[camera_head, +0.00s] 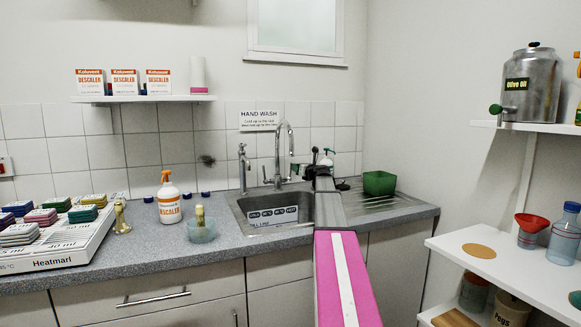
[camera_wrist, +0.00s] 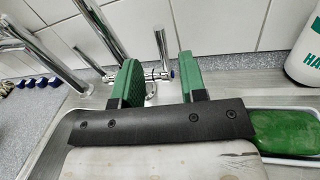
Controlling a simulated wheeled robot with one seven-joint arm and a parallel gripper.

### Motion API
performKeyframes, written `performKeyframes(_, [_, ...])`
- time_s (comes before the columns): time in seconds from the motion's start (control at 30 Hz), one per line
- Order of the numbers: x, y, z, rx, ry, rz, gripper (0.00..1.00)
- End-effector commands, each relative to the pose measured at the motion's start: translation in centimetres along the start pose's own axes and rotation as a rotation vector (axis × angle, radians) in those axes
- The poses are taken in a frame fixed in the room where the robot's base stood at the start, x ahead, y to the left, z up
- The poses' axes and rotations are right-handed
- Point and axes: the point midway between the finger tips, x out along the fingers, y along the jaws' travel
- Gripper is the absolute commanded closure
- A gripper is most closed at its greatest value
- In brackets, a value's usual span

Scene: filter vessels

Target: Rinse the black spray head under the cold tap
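My gripper (camera_wrist: 160,72) is over the sink area, in front of the taps. In the wrist view its two green-padded fingers stand apart, with only chrome tap parts showing behind the gap. In the head view my arm hides much of that spot. A tall curved chrome tap (camera_head: 289,150) and a shorter tap (camera_head: 243,168) stand behind the steel sink (camera_head: 235,208). I cannot tell which is cold. I cannot clearly make out the black spray head; small dark shapes near my gripper in the head view are too small to name.
A green tub (camera_head: 379,183) stands on the drainer (camera_head: 385,205), close to my gripper. A white hand-wash bottle (camera_wrist: 304,55) is behind it. Left on the counter are a descaler spray bottle (camera_head: 169,204), a bowl (camera_head: 202,232) and a tray (camera_head: 75,245) of coloured blocks.

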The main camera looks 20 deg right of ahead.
Motion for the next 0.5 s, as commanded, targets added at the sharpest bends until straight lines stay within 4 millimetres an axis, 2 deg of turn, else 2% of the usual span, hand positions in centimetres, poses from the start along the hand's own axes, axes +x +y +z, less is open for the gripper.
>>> performKeyframes(0.03, [1.2, -0.1, 0.0, 0.0, 0.001, 0.001, 0.61])
performKeyframes(0.3, [6.0, -0.1, 0.0, 0.0, 0.001, 0.001, 0.61])
performKeyframes(0.5, [7.6, -0.1, 0.0, 0.0, 0.0, 0.0, 0.61])
